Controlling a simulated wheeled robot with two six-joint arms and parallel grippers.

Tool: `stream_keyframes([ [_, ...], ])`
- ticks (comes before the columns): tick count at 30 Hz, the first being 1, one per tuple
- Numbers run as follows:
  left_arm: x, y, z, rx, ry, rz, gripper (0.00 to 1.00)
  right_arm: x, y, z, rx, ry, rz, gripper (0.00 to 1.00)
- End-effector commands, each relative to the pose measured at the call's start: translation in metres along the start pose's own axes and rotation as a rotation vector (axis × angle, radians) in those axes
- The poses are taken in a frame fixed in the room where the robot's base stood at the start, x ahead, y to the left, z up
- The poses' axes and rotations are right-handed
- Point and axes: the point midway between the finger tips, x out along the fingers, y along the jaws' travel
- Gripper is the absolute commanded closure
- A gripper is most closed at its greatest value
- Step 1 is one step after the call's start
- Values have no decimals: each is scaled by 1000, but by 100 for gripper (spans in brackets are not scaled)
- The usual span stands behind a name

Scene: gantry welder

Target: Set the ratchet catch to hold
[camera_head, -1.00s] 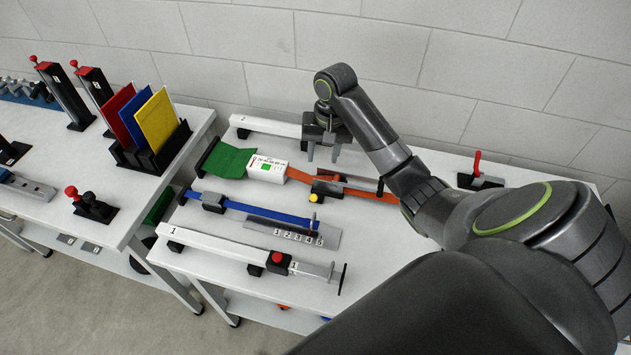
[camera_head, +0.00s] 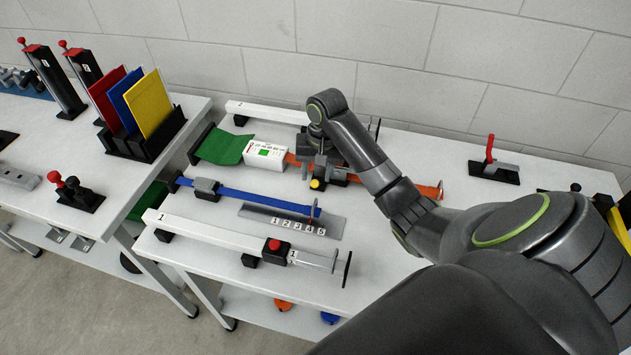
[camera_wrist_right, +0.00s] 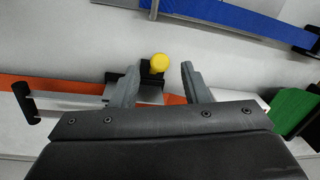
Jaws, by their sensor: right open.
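A yellow knob (camera_head: 317,184), which looks like the ratchet catch, sits on a dark block on the orange strap (camera_head: 427,190). My right gripper (camera_head: 316,172) is low over this block, fingers down. In the right wrist view the yellow knob (camera_wrist_right: 158,62) shows between the tips of the open right gripper (camera_wrist_right: 160,70), apart from both fingers as far as I can tell. The orange strap (camera_wrist_right: 60,85) runs beneath the fingers. My gripper hides part of the block in the head view. My left gripper is out of view.
A white box (camera_head: 265,155) and green cloth (camera_head: 224,147) lie left of the gripper. A blue strap (camera_head: 255,201) with a numbered scale (camera_head: 334,227) and a white rail (camera_head: 205,235) lie nearer. A red-handled lever (camera_head: 491,160) stands at the right.

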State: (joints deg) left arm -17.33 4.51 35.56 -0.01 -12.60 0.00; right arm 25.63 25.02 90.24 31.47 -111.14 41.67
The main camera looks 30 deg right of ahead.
Motion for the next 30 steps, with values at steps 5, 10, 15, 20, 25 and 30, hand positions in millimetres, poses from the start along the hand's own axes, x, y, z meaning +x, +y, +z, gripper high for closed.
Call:
stream_keyframes([
  [5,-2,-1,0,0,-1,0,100,19,0,0,0,-2,0,59],
  [10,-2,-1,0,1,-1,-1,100,25,0,0,-1,1,0,59],
  [15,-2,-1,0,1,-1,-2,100,25,0,0,-1,1,0,59],
  [20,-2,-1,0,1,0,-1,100,25,0,0,-1,1,0,74],
  [25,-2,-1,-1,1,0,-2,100,25,0,0,-1,1,0,96],
  [30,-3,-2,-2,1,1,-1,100,24,0,0,-1,-2,-1,100],
])
